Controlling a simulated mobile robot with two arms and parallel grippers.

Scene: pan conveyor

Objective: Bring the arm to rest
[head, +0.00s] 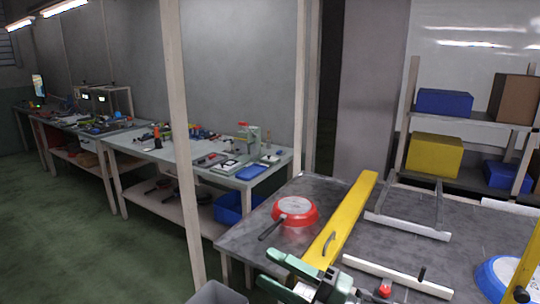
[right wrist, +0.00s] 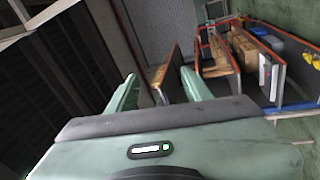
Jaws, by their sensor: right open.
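My right gripper (head: 270,268) is low in the middle of the head view, at the front edge of the dark work surface (head: 255,238). Its green fingers are apart with nothing between them. The right wrist view also shows the two fingers (right wrist: 160,88) spread and empty, with distant shelving beyond them. My left gripper is not in view. A red pan (head: 296,208) lies upside down on the surface behind the right gripper, apart from it, its dark handle toward the lower left. A blue pan (head: 492,283) is partly cut off at the right.
A yellow rail (head: 345,215) runs beside the red pan, with a white bar (head: 398,277) to its right. A grey bin (head: 217,294) stands at the bottom edge. A wooden post (head: 178,130) and workbenches are left. A shelf with boxes (head: 435,155) stands at the back right.

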